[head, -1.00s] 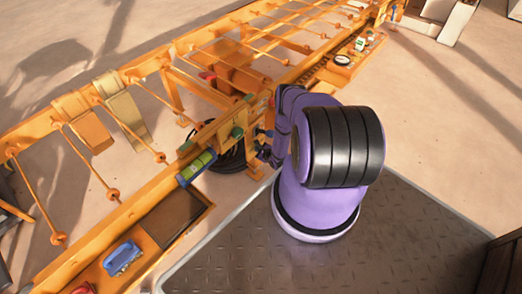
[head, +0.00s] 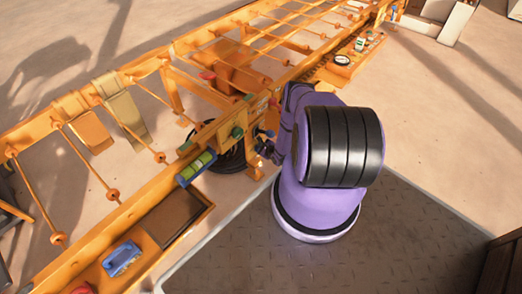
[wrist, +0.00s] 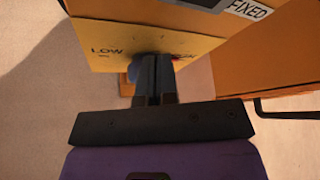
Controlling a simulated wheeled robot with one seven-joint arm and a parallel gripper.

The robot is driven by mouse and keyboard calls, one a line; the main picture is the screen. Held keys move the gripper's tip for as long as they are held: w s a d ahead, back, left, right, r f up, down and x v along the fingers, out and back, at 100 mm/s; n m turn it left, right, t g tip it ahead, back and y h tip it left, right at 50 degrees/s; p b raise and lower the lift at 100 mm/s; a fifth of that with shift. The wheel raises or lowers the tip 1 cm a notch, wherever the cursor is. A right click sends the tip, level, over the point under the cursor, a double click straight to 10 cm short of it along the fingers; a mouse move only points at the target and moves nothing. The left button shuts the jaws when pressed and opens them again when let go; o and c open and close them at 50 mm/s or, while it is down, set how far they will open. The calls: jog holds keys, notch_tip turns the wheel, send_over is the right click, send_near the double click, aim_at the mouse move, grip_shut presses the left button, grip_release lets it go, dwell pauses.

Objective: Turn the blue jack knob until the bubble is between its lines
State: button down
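The spirit level (head: 197,167) has a green vial in a blue body on the orange beam, left of my arm in the head view. Its bubble and lines are too small to tell apart. A small blue part (head: 269,133), perhaps the jack knob, shows just above my gripper (head: 266,150). In the wrist view my gripper (wrist: 154,62) has its dark fingers side by side, with only a thin line between them. They are in front of a yellow plate (wrist: 105,32) marked LOW. Their tips are hard to see, and I see no knob clearly between them.
An orange frame with rods and sliding blocks (head: 90,132) runs diagonally across the head view. A blue-handled object (head: 122,259) sits in a tray at lower left. A FIXED label (wrist: 247,9) and an orange box are close by.

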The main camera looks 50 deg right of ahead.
jog(key=shift+w+r, duration=0.25)
jog(key=shift+r, duration=0.05)
jog(key=shift+a, duration=0.1)
jog(key=shift+s, duration=0.15)
jog(key=s, duration=0.6)
jog(key=shift+a+f, duration=0.1)
jog(key=shift+f, duration=0.05)
